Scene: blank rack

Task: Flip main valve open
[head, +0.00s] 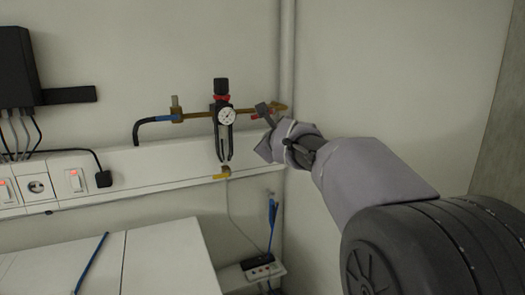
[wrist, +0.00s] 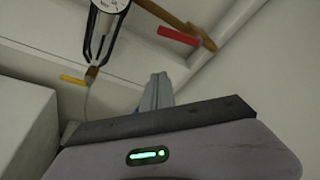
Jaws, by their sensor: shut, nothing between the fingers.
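The valve with a red lever handle (wrist: 177,36) is on the brass pipe (wrist: 178,18) at the top of the wrist view. The handle lies roughly along the pipe. In the head view the red handle (head: 258,116) shows only in part, right of the gauge, with part of my arm's end in front. My gripper (head: 264,150) is in front of the wall, below and right of the pipe. In the wrist view its fingertips (wrist: 155,92) are together and empty, below the red handle and apart from it.
A black regulator with a round gauge (head: 227,117) hangs left of the valve. A small yellow handle (head: 220,177) sits below it. A vertical pipe (head: 287,60) runs up near the wall corner. A white trunking (head: 150,165) with sockets and a white cabinet (head: 165,260) are at left.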

